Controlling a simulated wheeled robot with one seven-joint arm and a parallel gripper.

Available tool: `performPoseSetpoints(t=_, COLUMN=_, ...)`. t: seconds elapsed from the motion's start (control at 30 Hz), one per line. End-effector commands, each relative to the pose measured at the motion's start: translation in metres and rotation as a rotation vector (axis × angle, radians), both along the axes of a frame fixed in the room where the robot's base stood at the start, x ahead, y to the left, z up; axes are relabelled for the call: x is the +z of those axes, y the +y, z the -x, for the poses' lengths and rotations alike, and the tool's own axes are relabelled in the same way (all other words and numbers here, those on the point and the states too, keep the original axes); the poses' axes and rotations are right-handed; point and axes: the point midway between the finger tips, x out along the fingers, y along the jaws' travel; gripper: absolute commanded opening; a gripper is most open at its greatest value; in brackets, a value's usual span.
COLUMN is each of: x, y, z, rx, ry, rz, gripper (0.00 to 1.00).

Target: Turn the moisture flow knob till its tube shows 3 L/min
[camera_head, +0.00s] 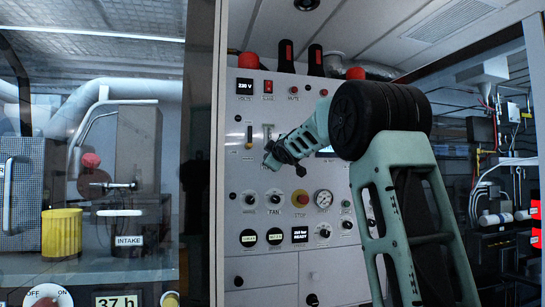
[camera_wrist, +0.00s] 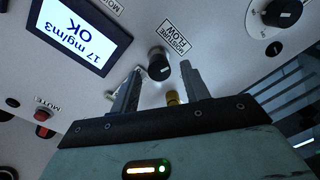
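The moisture flow knob (camera_wrist: 159,66) is a small black knob on the white panel, beside its MOISTURE FLOW label (camera_wrist: 176,38) in the wrist view. My gripper (camera_wrist: 160,70) is open, one finger on each side of the knob in the picture; I cannot tell whether either finger touches it. In the head view my gripper (camera_head: 272,156) is in front of the panel and the knob is hidden. A narrow upright tube (camera_head: 249,136) shows on the panel's upper left; its reading is too small to read, and I cannot tell whether it belongs to this knob.
A display (camera_wrist: 80,32) beside the knob reads 17 mg/m3 OK. A brass fitting (camera_wrist: 173,98) shows between my fingers. Another black knob (camera_wrist: 284,13) and a red mute button (camera_wrist: 44,115) are nearby.

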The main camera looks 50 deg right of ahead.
Motion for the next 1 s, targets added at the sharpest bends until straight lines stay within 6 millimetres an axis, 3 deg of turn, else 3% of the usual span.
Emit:
performPoseSetpoints(t=0.17, x=0.0, y=0.001, z=0.002, rx=0.0, ry=0.0, rz=0.0, gripper=0.46)
performPoseSetpoints(t=0.33, x=0.0, y=0.01, z=0.018, rx=-0.001, ry=-0.002, rz=0.0, gripper=0.46)
performPoseSetpoints(t=0.8, x=0.006, y=0.067, z=0.11, rx=0.002, ry=-0.004, rz=0.001, gripper=0.46)
performPoseSetpoints(t=1.0, x=0.007, y=0.085, z=0.14, rx=0.003, ry=-0.003, rz=0.001, gripper=0.46)
